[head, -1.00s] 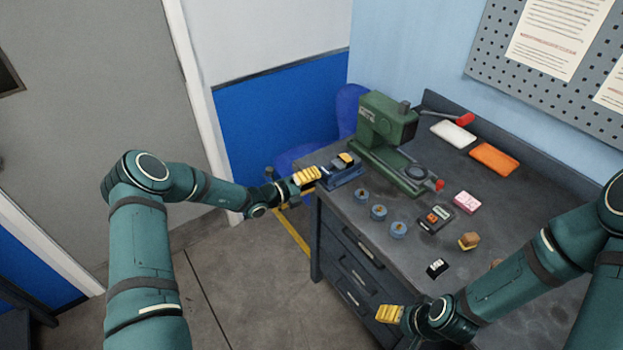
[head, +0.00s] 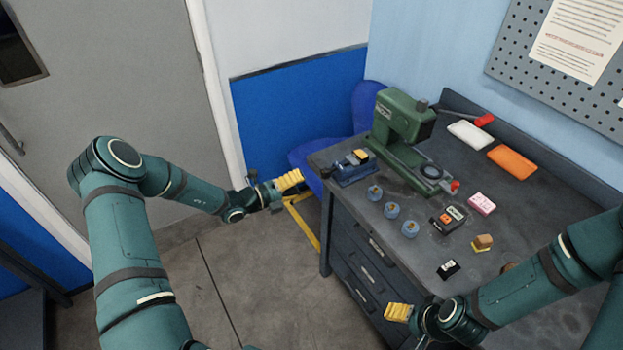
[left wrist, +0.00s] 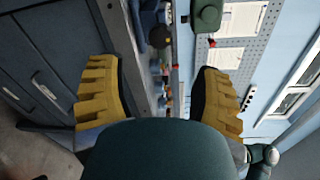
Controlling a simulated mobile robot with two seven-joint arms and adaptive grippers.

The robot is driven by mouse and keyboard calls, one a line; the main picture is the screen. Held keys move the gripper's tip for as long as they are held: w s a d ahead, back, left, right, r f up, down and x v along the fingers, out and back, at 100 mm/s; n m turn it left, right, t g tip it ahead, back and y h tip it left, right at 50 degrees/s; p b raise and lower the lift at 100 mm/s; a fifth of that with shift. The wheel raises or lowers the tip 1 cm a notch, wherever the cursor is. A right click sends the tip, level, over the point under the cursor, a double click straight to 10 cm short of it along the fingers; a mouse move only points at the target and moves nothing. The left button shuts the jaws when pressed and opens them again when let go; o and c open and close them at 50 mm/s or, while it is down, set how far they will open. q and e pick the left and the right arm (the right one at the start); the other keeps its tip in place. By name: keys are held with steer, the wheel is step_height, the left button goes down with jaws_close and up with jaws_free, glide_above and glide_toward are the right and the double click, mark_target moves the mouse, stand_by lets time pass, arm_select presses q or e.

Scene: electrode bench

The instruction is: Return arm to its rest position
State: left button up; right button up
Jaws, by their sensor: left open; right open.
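My left gripper (head: 288,181) is in the air left of the bench, off its front left corner, with nothing in it. In the left wrist view its two yellow fingers (left wrist: 160,98) stand wide apart with nothing between them. My right gripper (head: 397,312) is low in front of the drawers, at the bench's near edge. Its yellow finger shows from the side and I see nothing held in it.
A blue chair (head: 366,107) stands behind. The floor at left is clear.

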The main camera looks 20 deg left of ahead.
arm_select(q)
steer(key=shift+v, duration=0.95)
steer(key=shift+s, duration=0.1)
steer(key=s+d+f+m+g+b, duration=0.1)
steer(key=s+d+f+m+g, duration=0.35)
steer(key=s+d+m, duration=0.2)
steer(key=s+d+f+m+g, duration=0.4)
steer(key=s+d+m+g, duration=0.1)
steer(key=d+m, duration=0.2)
steer(key=s+d+f+m+g+y+b, duration=0.1)
steer(key=s+d+f+m+y, duration=0.3)
steer(key=m, duration=2.3)
steer(key=s+y+b, duration=0.1)
steer(key=s+y, duration=0.2)
steer(key=s, duration=0.5)
steer(key=shift+b, duration=0.35)
